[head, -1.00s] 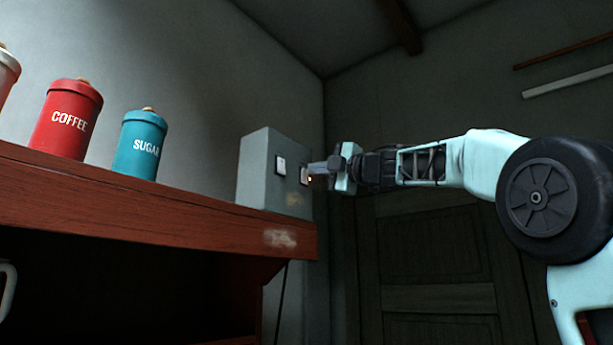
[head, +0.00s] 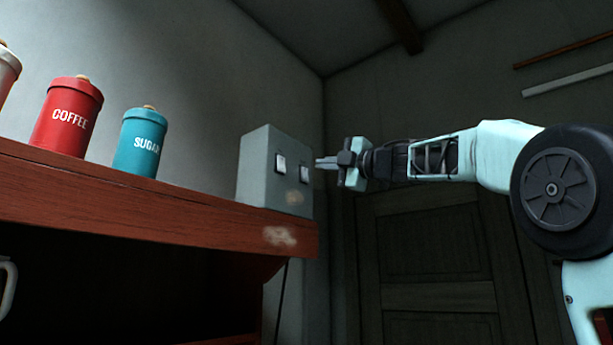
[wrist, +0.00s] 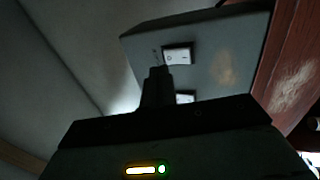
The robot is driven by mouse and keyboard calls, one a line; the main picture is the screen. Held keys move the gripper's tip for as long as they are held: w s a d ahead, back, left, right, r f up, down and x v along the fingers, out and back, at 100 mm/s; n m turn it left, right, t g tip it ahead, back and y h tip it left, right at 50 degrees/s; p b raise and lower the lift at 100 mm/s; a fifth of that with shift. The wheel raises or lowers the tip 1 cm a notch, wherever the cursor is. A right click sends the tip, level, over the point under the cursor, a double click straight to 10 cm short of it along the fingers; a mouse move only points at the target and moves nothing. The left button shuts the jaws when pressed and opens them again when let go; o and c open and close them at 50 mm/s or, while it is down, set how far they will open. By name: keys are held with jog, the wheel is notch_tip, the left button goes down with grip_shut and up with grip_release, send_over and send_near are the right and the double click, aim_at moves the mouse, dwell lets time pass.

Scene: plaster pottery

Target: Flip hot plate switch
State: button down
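A grey box (head: 262,175) with two white rocker switches stands at the right end of a red wooden shelf. In the head view, the left switch (head: 281,164) and the right switch (head: 304,175) are on its front face. My gripper (head: 318,163) is just right of the box, pointing at it, with a small apparent gap from the right switch. Its fingers look shut and empty. In the wrist view, the fingertips (wrist: 158,72) lie in front of the box face (wrist: 212,68). One switch (wrist: 177,55) shows clearly; the other (wrist: 185,98) is partly hidden by my gripper.
A red coffee canister (head: 67,117) and a teal sugar canister (head: 140,142) stand on the red shelf (head: 120,200), left of the box. A pale canister (head: 6,75) is cut off at the left edge. A dark door (head: 435,250) is behind my arm.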

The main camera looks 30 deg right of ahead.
jog(key=shift+s+d, duration=0.35)
jog(key=shift+s, duration=0.55)
jog(key=shift+s+d, duration=0.3)
jog(key=shift+s, duration=0.6)
